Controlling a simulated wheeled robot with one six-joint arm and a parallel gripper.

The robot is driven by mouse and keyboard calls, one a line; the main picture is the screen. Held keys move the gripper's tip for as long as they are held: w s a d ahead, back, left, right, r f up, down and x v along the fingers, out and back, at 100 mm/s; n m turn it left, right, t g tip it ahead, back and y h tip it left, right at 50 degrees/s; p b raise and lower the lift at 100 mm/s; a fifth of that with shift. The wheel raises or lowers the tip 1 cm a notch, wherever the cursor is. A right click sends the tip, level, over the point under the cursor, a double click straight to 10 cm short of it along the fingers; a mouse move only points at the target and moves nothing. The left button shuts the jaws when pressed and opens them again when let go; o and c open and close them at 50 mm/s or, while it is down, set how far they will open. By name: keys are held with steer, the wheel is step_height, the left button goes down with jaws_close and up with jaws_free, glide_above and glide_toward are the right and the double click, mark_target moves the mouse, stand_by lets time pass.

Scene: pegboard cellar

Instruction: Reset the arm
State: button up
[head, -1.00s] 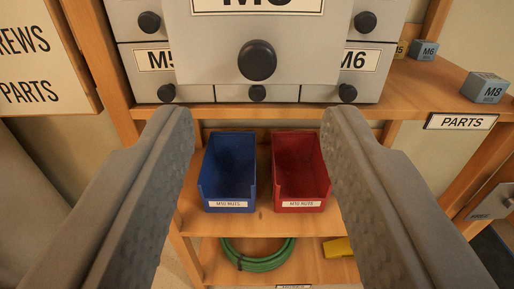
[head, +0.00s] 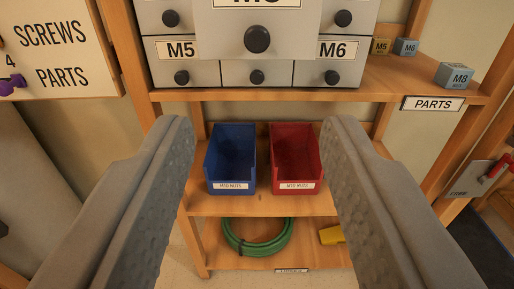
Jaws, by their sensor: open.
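My gripper (head: 258,140) is open and empty, with one grey finger on each side of the picture. Between and beyond the fingers, a blue bin (head: 231,160) and a red bin (head: 295,160) stand side by side on a wooden shelf, apart from the fingers. Above them is a grey drawer cabinet (head: 205,73) with black knobs. Its upper middle drawer (head: 257,30) stands out from the others, its label cut off by the top edge. Drawers labelled M5 and M6 flank it.
Small boxes, one marked M8 (head: 455,75), sit on the upper shelf at right above a PARTS label (head: 433,104). A coiled green hose (head: 257,238) and a yellow object (head: 331,235) lie on the bottom shelf. A SCREWS and PARTS board (head: 60,50) hangs at left.

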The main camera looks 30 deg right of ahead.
steer(key=s+a+r+n+t+y, duration=0.4)
steer(key=s+a+r+n+y, duration=0.15)
steer(key=s+r+y, duration=0.45)
steer(key=s+n+g, duration=0.1)
steer(key=s, duration=1)
steer(key=shift+s+a+r+g, duration=0.3)
steer(key=shift+a, duration=0.15)
steer(key=shift+d, duration=0.1)
